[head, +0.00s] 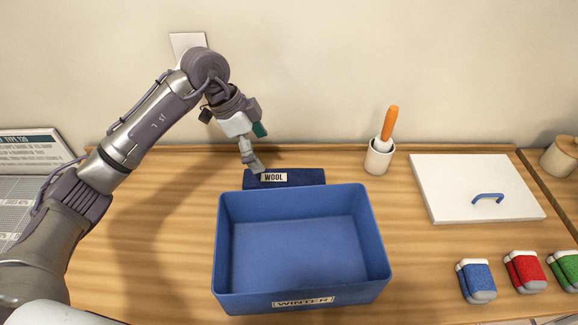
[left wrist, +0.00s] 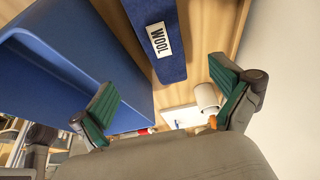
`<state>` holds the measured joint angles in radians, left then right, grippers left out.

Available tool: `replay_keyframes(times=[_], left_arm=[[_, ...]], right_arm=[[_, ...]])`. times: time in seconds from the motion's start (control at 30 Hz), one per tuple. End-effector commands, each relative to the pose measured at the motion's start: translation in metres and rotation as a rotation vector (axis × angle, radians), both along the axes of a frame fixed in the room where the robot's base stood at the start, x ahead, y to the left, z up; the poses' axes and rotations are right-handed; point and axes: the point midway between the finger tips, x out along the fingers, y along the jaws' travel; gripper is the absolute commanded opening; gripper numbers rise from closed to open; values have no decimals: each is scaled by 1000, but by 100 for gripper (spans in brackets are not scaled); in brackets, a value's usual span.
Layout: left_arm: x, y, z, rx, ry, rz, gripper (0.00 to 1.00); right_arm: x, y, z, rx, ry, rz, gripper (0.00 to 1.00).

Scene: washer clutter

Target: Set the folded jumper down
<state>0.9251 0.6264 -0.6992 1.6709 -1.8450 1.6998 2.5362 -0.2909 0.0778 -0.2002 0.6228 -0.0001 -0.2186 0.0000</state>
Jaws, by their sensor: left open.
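The dark navy folded jumper (head: 308,179), with a white label reading WOOL, lies on the wooden top just behind the blue bin (head: 300,196). In the left wrist view the jumper (left wrist: 172,68) shows between the two fingers. My left gripper (head: 255,152) is open, at the jumper's left end, with its fingers spread and nothing gripped between them. I cannot tell whether a finger touches the jumper. The bin is empty, with a WINTER label on its front. My right gripper is not in view.
A white cup (head: 378,158) with an orange-handled tool stands behind and right of the bin. A white lid (head: 475,186) with a blue handle lies at right. Small blue (head: 476,281), red (head: 525,271) and green (head: 567,270) items sit front right. The wall is close behind.

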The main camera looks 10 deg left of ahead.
Motion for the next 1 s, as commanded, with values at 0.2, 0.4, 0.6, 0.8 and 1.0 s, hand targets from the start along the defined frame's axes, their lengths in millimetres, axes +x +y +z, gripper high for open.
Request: replay_keyframes(times=[0.2,0.4,0.6,0.8,1.0], left_arm=[[0,-8,-16,0,7,-2,100],[3,-22,-53,0,5,0,100],[6,-31,-76,0,2,0,100],[8,-37,-90,-1,4,-1,100],[13,-47,-119,0,5,0,100]], right_arm=[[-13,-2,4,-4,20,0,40],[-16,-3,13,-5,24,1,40],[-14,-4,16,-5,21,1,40],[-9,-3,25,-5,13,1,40],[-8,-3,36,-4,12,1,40]])
